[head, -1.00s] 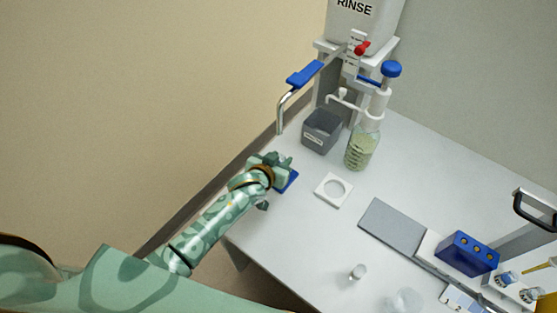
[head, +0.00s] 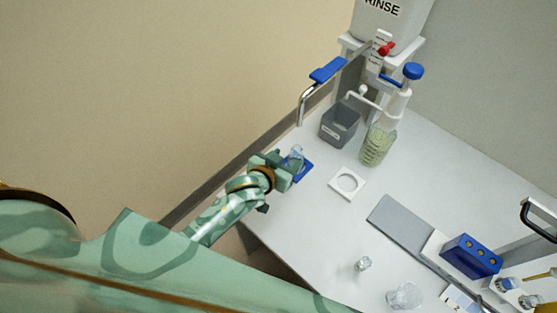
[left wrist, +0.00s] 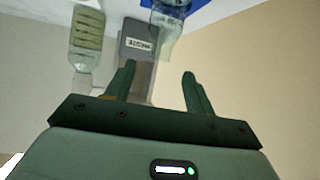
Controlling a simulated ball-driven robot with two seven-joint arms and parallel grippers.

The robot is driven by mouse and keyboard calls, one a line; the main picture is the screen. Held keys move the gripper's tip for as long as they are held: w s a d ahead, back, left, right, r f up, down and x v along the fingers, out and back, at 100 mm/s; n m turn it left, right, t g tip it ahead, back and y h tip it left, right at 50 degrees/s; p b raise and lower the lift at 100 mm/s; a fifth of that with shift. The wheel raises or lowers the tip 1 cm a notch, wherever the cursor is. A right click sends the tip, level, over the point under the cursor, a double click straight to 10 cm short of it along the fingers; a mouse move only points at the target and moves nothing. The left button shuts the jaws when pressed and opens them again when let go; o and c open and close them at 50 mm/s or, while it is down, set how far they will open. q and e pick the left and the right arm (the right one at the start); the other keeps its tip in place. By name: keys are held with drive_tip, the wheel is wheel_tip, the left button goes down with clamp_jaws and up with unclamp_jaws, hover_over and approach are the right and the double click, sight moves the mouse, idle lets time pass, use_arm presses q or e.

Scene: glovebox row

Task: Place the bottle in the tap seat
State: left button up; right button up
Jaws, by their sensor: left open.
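A clear, bluish bottle (head: 296,154) stands on the blue square pad (head: 305,172) near the table's left edge, below the tap (head: 303,104) with the blue lever. My left gripper (head: 282,170) is just left of the bottle and partly hides its lower part. In the left wrist view the gripper (left wrist: 160,82) is open with nothing between its fingers. The bottle (left wrist: 169,22) shows beyond the fingertips, apart from them, with the blue pad (left wrist: 205,3) at the top edge. My right gripper does not show.
A grey waste bin (head: 340,124) and a green-filled pump bottle (head: 379,145) stand behind. A white plate with a round recess (head: 347,184) lies right of the pad. A vial (head: 363,264), clear vessel (head: 404,296) and blue rack (head: 471,255) are nearer the front right.

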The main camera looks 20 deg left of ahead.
use_arm(q)
drive_tip(key=shift+p+v, duration=0.4)
drive_tip(key=shift+v, duration=1.7)
